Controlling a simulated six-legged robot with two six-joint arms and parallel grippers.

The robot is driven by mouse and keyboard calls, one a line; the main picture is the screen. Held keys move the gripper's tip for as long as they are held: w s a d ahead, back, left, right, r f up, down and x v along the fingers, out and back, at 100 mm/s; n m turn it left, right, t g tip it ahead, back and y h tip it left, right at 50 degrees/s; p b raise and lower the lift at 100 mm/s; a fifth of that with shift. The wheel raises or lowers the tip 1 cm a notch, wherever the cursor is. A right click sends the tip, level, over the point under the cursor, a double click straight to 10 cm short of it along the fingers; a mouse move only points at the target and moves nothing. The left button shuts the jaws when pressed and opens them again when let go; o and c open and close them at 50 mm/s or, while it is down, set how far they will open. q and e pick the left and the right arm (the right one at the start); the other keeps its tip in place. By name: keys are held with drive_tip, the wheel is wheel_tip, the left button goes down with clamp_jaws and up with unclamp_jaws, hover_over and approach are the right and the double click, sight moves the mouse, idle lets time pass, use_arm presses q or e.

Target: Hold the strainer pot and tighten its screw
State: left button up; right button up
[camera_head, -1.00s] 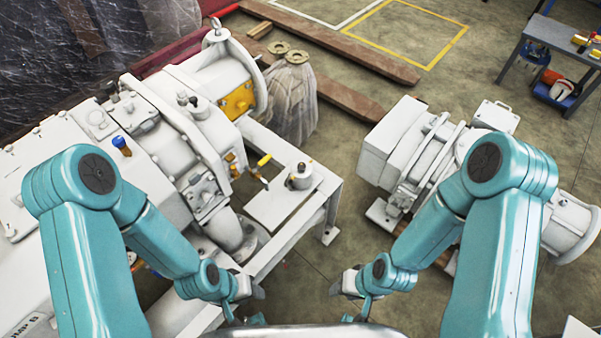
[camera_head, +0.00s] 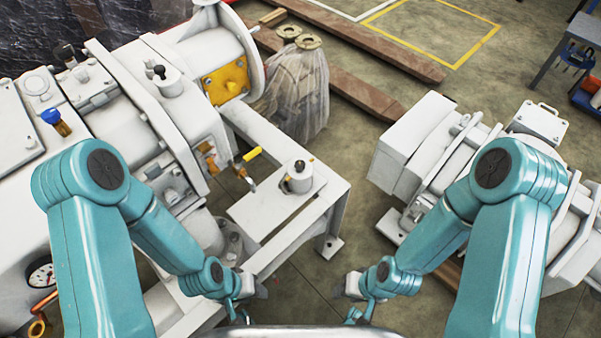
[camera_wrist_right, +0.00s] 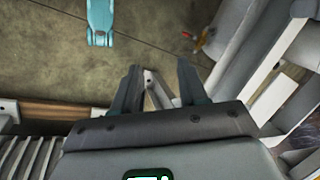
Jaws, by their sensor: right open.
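A small white pot (camera_head: 299,182) with a dark knob-like screw (camera_head: 300,165) on top stands upright on a white plate of the machine's frame, in the middle of the head view. It looks like the strainer pot. A similar white lidded part (camera_head: 168,82) with a dark knob sits on the machine at the upper left. My left gripper (camera_head: 256,289) is low in the head view, below and left of the pot, apart from it; its jaws are too small to read. My right gripper (camera_head: 345,287) is below and right of the pot. Its fingers (camera_wrist_right: 158,85) are open and empty in the right wrist view.
The white frame (camera_head: 285,232) has an edge and leg near my left gripper. A yellow-handled valve (camera_head: 247,158) is left of the pot. Another white machine (camera_head: 425,140) stands on the right.

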drive_tip(key=o, duration=0.9)
drive_tip(key=shift+w+d, duration=0.15)
drive_tip(key=shift+w, duration=0.05)
drive_tip(key=shift+c, duration=0.2)
drive_tip(key=shift+o, duration=1.1)
drive_tip(key=shift+w+d+f+m+p, duration=0.2)
drive_tip(key=shift+m+p, duration=0.2)
drive_tip(key=shift+m, duration=0.3)
drive_tip(key=m+t+y+p, duration=0.6)
drive_tip(key=m+p, duration=0.1)
drive_tip(key=m, duration=1.4)
approach(310, 180)
drive_tip(key=x, duration=0.3)
drive_tip(key=shift+t, duration=0.3)
drive_tip(key=b+x, duration=0.3)
drive_tip(key=x, duration=0.1)
drive_tip(key=b+x, duration=0.4)
drive_tip(key=x, duration=0.1)
drive_tip(key=shift+s+f, duration=0.2)
drive_tip(key=shift+f, duration=0.25)
drive_tip(key=shift+w+a+m+b, duration=0.25)
drive_tip(key=shift+a+m+b, duration=0.1)
drive_tip(key=shift+b, duration=0.2)
